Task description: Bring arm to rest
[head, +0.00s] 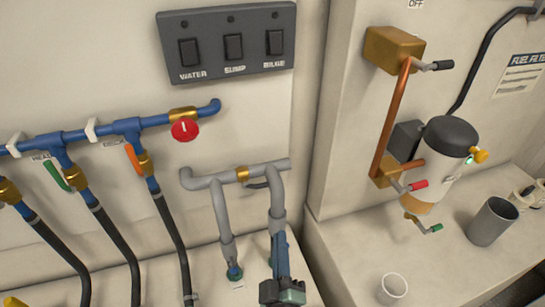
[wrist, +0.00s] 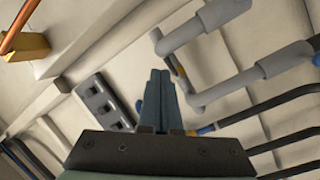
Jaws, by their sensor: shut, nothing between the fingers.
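My gripper (head: 280,238) shows at the bottom centre of the head view, its dark blue-grey fingers pointing up in front of the right leg of the grey pipe (head: 222,212). In the wrist view my gripper (wrist: 160,73) has its two fingers pressed together, with nothing held between them. The grey pipe (wrist: 188,30) also shows beyond the fingertips in the wrist view. Whether the fingers touch the pipe cannot be told.
A switch panel (head: 228,45) is on the wall above. Blue piping (head: 75,134) with a red knob (head: 185,130) and black hoses is at left. A fuel filter (head: 440,165), dark cup (head: 492,222) and white cup (head: 392,288) stand right. The ledge's front is partly clear.

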